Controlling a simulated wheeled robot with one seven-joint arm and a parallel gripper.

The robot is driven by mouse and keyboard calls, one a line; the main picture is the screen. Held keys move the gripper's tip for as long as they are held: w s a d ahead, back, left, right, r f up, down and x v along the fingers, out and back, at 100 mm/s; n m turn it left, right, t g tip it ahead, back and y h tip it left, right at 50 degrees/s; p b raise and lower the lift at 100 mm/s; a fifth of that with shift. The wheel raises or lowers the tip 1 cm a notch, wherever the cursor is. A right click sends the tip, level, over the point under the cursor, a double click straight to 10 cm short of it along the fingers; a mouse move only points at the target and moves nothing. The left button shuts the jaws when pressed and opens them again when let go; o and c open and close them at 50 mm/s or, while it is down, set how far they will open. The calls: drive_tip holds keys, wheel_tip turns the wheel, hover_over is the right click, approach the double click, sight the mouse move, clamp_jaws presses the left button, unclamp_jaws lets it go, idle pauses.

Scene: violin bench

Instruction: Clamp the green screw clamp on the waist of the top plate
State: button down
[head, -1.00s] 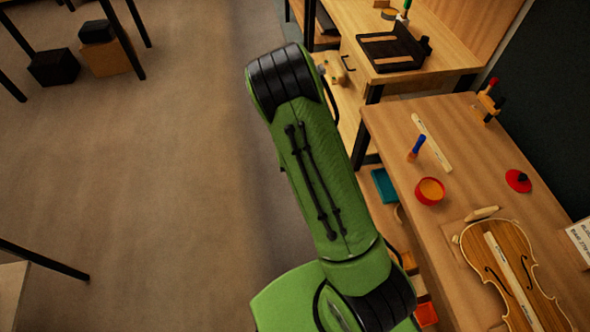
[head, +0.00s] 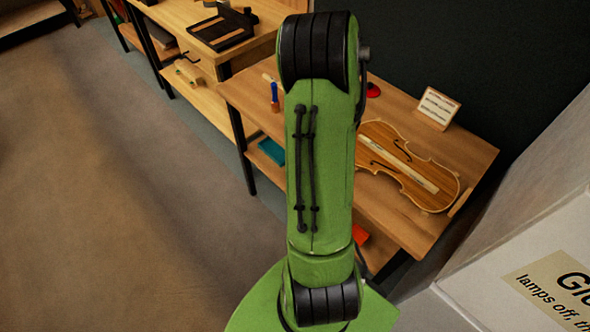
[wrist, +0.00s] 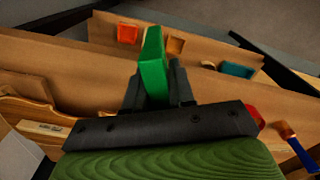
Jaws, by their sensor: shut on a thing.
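My gripper (wrist: 157,88) shows in the wrist view with its dark fingers closed on the green screw clamp (wrist: 152,60). Only a green upright part of the clamp shows; its jaw and screw are hidden. In the head view my green arm hides both gripper and clamp. The top plate (head: 384,163), violin-shaped wood, lies flat on the bench at the right of the head view. A pale strip (head: 409,172) lies lengthwise along it. Part of its curved edge shows at the left of the wrist view (wrist: 30,107). The clamp is apart from the plate.
The bench (head: 462,148) also holds a propped card (head: 437,108), a red item (head: 373,90) and a blue-handled tool (head: 274,97). Teal (head: 272,150) and orange (head: 361,235) bins sit below. A white labelled box (head: 530,255) stands at near right. Open floor lies left.

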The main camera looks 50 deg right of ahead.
sight(390, 174)
drive_tip(key=s+m, duration=0.1)
drive_tip(key=s, duration=0.2)
drive_tip(key=s+d+m+b, duration=0.1)
drive_tip(key=s+m, duration=0.1)
drive_tip(key=s, duration=0.2)
drive_tip(key=s+m+b, duration=0.1)
drive_tip(key=s+m, duration=0.1)
drive_tip(key=s, duration=0.2)
drive_tip(key=shift+d+f, duration=0.1)
drive_tip(key=shift+d, duration=0.25)
drive_tip(key=shift+s+d, duration=0.15)
drive_tip(key=shift+d, duration=1.3)
drive_tip(key=shift+s+d, duration=0.1)
drive_tip(key=shift+d, duration=1.3)
drive_tip(key=shift+s+d+p, duration=0.15)
drive_tip(key=shift+d+p, duration=0.15)
drive_tip(key=shift+d, duration=1.1)
drive_tip(key=shift+d, duration=0.3)
drive_tip(key=shift+s+d+p, duration=0.1)
drive_tip(key=shift+d+p, duration=0.25)
drive_tip(key=shift+d, duration=0.7)
drive_tip(key=c, duration=0.9)
unclamp_jaws()
